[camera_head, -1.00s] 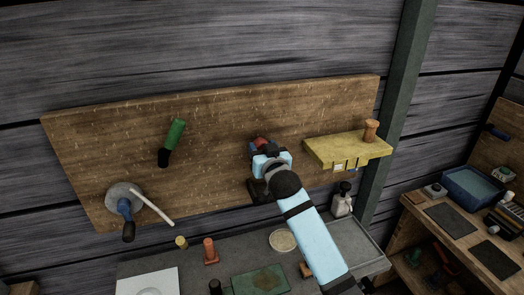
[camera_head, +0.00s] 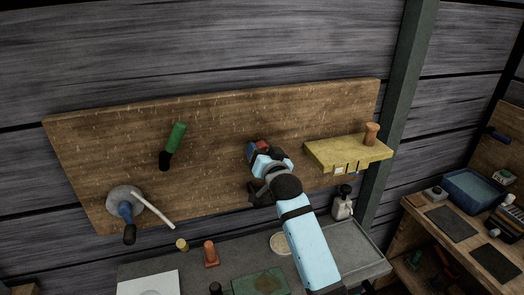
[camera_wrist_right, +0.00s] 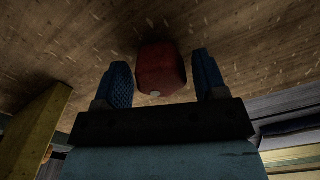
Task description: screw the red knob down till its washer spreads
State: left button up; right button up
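The red knob (camera_head: 263,146) is on the upright wooden board, mostly hidden behind my right gripper (camera_head: 259,151) in the head view. In the right wrist view the red knob (camera_wrist_right: 161,70) has a faceted shape with a small pale spot on its near end. The blue fingers of my right gripper (camera_wrist_right: 163,83) stand on either side of it, with a narrow gap visible at each side. The gripper looks open around the knob. I cannot make out the washer. My left gripper is not in view.
The wooden board (camera_head: 230,120) also carries a green handle (camera_head: 176,137), a grey disc with a blue-black crank (camera_head: 126,203), and a yellow shelf (camera_head: 345,153) close to the right of my arm. Below is a grey bench (camera_head: 225,250) with several small items.

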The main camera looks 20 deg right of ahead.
jog(key=shift+r+n+p, duration=0.2)
jog(key=shift+n+p, duration=0.1)
jog(key=shift+p, duration=0.1)
jog(key=n+p, duration=0.2)
jog(key=n, duration=0.1)
jog(key=shift+r+n, duration=0.1)
jog(key=shift+n, duration=0.2)
jog(key=shift+n+p, duration=0.4)
jog(key=shift+n, duration=0.2)
jog(key=shift+d+f+n, duration=0.1)
jog(key=shift+f+n, duration=0.15)
jog(key=shift+n, duration=0.05)
